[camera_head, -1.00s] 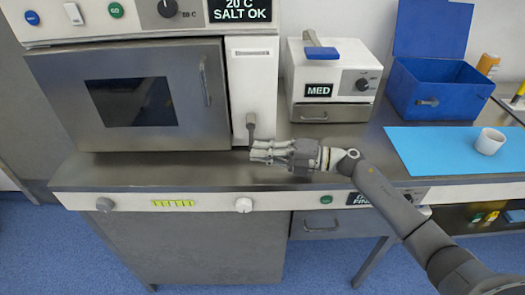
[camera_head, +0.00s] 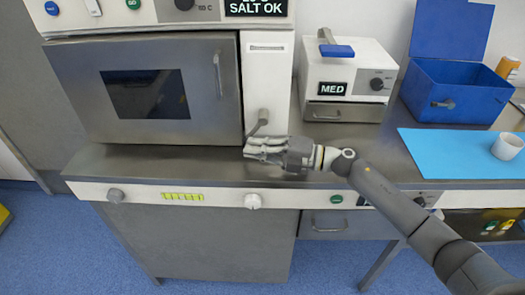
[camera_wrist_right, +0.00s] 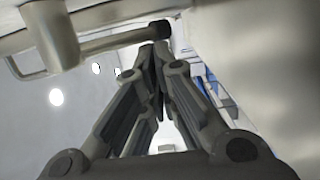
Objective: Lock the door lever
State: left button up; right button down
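The grey door lever (camera_head: 259,122) is on the white panel right of the closed steel oven door (camera_head: 75,92). It hangs down with its lower end tilted left. In the right wrist view, the lever (camera_wrist_right: 112,40) runs from a round hub at upper left to a dark tip. My right gripper (camera_head: 247,148) is just below the lever's lower end, at the counter's level. In the wrist view its fingers (camera_wrist_right: 155,52) meet at the tips, close to the lever's dark end; whether they touch it is unclear. Nothing shows between them. My left gripper is out of view.
A white MED box (camera_head: 345,75) and an open blue bin (camera_head: 465,105) stand right of the oven. A white cup (camera_head: 507,146) sits on a blue mat (camera_head: 440,152). Bare steel counter (camera_head: 150,165) lies before the oven.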

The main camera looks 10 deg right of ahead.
jog(key=shift+w+a+f+t+y, duration=0.1)
jog(key=shift+w+a+t+y, duration=0.15)
jog(key=shift+a+t+y, duration=0.35)
jog(key=shift+w+a+r+b, duration=0.1)
jog(key=shift+a+r+b, duration=0.1)
jog(key=shift+r+b, duration=0.2)
jog(key=shift+w+r, duration=0.15)
jog(key=shift+r, duration=0.05)
dwell(0.9)
jog(key=shift+d+f, duration=0.2)
jog(key=shift+d, duration=0.2)
jog(key=shift+g, duration=0.3)
jog(key=v, duration=1.1)
jog(key=shift+s+a, duration=0.1)
jog(key=shift+s, duration=0.3)
jog(key=shift+s+f, duration=0.1)
